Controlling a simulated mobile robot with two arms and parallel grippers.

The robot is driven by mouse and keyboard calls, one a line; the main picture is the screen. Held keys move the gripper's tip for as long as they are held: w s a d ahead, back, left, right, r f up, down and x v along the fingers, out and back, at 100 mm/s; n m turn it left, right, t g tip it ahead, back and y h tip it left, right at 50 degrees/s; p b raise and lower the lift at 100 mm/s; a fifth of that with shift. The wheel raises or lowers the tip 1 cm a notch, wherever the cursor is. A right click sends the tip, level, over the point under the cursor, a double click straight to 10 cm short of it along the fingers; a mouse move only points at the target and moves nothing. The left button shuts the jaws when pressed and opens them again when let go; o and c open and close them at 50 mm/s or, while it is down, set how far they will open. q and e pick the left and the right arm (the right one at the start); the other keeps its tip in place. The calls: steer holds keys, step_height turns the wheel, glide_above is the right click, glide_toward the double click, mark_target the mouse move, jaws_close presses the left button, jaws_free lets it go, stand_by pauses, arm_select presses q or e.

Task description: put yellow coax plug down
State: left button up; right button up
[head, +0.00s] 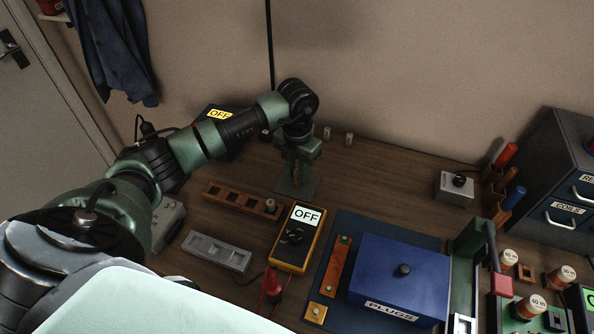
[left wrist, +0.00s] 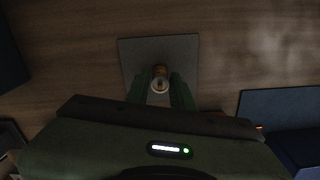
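The yellow coax plug (left wrist: 161,72), small and brassy with a pale ring, stands between the fingertips of my left gripper (left wrist: 161,88) in the left wrist view. The fingers lie close against its two sides, shut on it. Behind it is a square grey plate (left wrist: 185,55) on the wooden bench. In the head view, my left gripper (head: 294,172) points down over this grey plate (head: 296,187); the plug is hard to make out there. I cannot tell whether the plug touches the plate. My right gripper is not in view.
Two small plugs (head: 348,139) stand behind the gripper. A brown slotted rack (head: 232,199), a grey tray (head: 216,251) and a yellow meter reading OFF (head: 299,238) lie nearer. A blue PLUGS box (head: 400,275) sits at right.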

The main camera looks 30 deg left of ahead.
mark_target(297, 170)
arm_select(q)
steer(key=shift+o, duration=0.9)
steer(key=shift+r, duration=0.1)
steer(key=shift+r, duration=0.25)
steer(key=shift+w+r, duration=0.1)
steer(key=shift+r, duration=0.2)
step_height(297, 170, up, 11)
steer(key=b, duration=0.2)
steer(key=shift+r, duration=0.15)
